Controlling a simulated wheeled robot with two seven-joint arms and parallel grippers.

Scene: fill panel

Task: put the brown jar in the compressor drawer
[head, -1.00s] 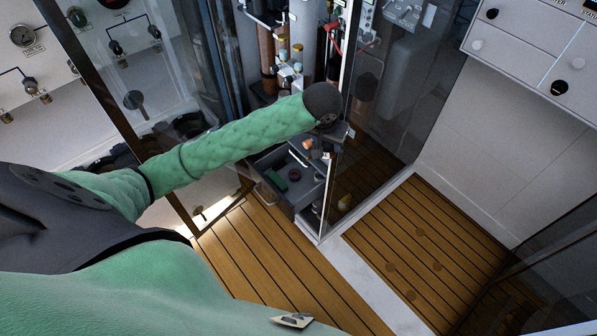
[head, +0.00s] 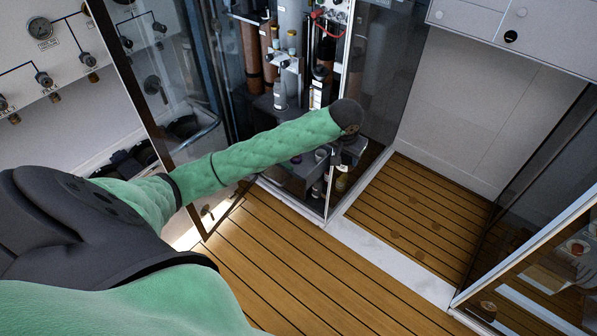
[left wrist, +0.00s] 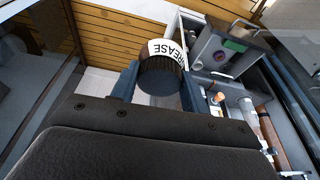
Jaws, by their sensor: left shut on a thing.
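My left gripper (left wrist: 158,88) is shut on a jar (left wrist: 163,66) with a dark ribbed lid and a white label reading "REASE" in the left wrist view. The lid faces the camera and hides most of the body, so its brown colour is hard to confirm. In the head view the left gripper (head: 347,152) is beside the glass cabinet's corner post. The compressor drawer (left wrist: 208,45) is pulled open, to the right of the jar and apart from it in the wrist view. A green item and a purple round item lie inside. My right gripper is not in view.
The cabinet's metal corner post (head: 334,190) and glass stand close to my left gripper. Bottles (head: 280,92) and cylinders fill the cabinet above the drawer. The slatted wooden floor (head: 270,250) in front is clear. A glass panel (head: 530,270) stands at the right.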

